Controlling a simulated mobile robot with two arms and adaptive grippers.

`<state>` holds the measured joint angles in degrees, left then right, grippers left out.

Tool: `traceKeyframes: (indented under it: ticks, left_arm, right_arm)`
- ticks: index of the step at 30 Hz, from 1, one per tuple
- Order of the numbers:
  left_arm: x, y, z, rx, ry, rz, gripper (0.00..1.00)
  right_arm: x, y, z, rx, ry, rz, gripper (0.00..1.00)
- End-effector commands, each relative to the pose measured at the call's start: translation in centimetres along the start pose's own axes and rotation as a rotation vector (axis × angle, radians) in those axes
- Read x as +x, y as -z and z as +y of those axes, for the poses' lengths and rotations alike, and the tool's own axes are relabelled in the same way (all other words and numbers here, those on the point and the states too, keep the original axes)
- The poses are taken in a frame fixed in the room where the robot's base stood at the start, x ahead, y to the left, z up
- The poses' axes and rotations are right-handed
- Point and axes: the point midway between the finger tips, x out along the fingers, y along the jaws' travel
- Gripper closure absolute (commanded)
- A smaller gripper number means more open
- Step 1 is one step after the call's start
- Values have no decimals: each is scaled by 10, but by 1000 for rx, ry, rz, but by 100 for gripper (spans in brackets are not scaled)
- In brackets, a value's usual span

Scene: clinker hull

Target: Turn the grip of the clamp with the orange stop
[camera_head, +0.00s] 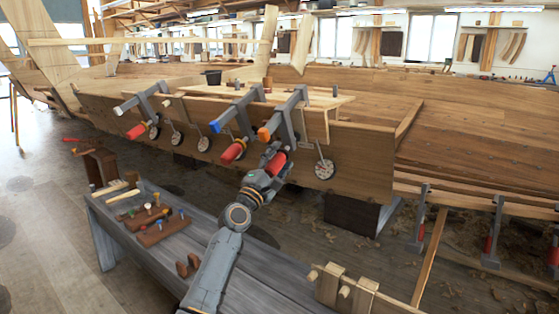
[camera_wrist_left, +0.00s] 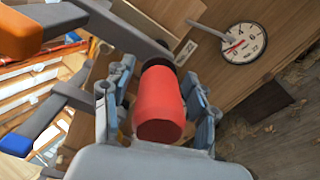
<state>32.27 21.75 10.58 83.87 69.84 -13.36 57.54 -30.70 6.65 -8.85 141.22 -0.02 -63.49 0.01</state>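The clamp with the orange stop (camera_head: 264,133) is on the upper edge of the wooden hull, the rightmost of the clamps along the plank. Its red grip (camera_head: 277,163) hangs below the grey bar, and the orange stop also shows at the top left of the left wrist view (camera_wrist_left: 22,32). My left gripper (camera_head: 270,160) is at this grip. In the left wrist view the red grip (camera_wrist_left: 160,105) lies between its two fingers (camera_wrist_left: 158,80), with narrow gaps appearing on both sides. The gripper looks open around the grip; contact is not clear. My right gripper is not in view.
A round dial (camera_head: 325,169) hangs right of the grip; it also shows in the left wrist view (camera_wrist_left: 245,43). A clamp with a blue stop (camera_head: 215,127) is close on the left. A grey bench (camera_head: 130,232) with tools stands below my left arm.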

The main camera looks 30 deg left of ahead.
Motion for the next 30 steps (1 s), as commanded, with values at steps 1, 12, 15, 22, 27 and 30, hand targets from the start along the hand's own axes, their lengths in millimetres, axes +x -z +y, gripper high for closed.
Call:
traceKeyframes:
  ticks: [1,12,15,22,27,30]
  left_arm:
    - [0,0,1,0,-1,0,42]
    - [-45,0,-1,1,1,1,42]
    - [-68,1,-1,2,2,2,42]
    - [-107,0,-1,1,2,1,42]
    - [-119,0,0,0,1,1,42]
    - [-121,0,0,0,0,0,42]
  right_arm:
    - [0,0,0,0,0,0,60]
    - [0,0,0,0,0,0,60]
    - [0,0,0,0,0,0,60]
    - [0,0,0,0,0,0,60]
    - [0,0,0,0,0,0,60]
    - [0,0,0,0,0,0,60]
